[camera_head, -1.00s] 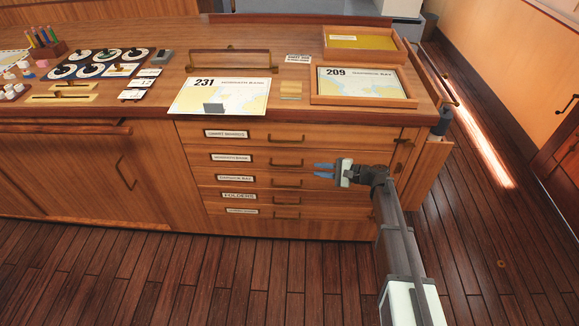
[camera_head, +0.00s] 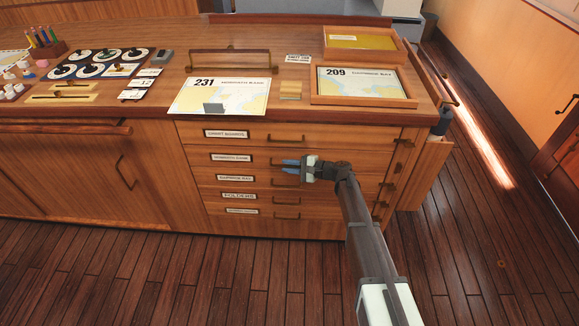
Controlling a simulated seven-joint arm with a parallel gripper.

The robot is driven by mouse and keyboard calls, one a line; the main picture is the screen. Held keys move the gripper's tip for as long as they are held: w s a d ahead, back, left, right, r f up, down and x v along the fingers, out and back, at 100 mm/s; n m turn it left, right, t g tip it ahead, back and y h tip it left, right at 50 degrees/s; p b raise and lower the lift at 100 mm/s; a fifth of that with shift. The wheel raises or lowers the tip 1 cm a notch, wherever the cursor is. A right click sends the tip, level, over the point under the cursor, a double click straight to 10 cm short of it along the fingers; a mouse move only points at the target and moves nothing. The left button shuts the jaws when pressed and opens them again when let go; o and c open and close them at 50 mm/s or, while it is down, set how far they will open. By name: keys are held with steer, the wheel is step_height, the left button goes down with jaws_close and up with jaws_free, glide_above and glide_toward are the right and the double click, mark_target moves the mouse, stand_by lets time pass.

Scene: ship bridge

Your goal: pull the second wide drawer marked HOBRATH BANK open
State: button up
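The second wide drawer (camera_head: 262,167) down in the wooden chest is flush with the front. Its label (camera_head: 231,157) appears to read HOBRATH BANK, though the print is small. Its bar handle (camera_head: 275,161) sits right of the label and is partly hidden behind my fingers. My gripper (camera_head: 290,166) points left, with its two blue fingertips spread apart, one above the other. The fingertips overlap the right end of this handle in the picture. I cannot tell whether they touch it. No object shows between them.
Other closed drawers lie above and below, with the top drawer (camera_head: 262,134) labelled and the FOLDERS drawer (camera_head: 300,199) lower down. Charts, a tray (camera_head: 405,100) and a wooden box (camera_head: 399,52) stand on the chest top. The floor (camera_head: 190,280) in front is clear.

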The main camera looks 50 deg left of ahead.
jaws_close()
stand_by(0.6)
steer(key=s+d, duration=2.3)
steer(key=shift+s+d, duration=0.2)
jaws_free()
steer(key=shift+d, duration=0.1)
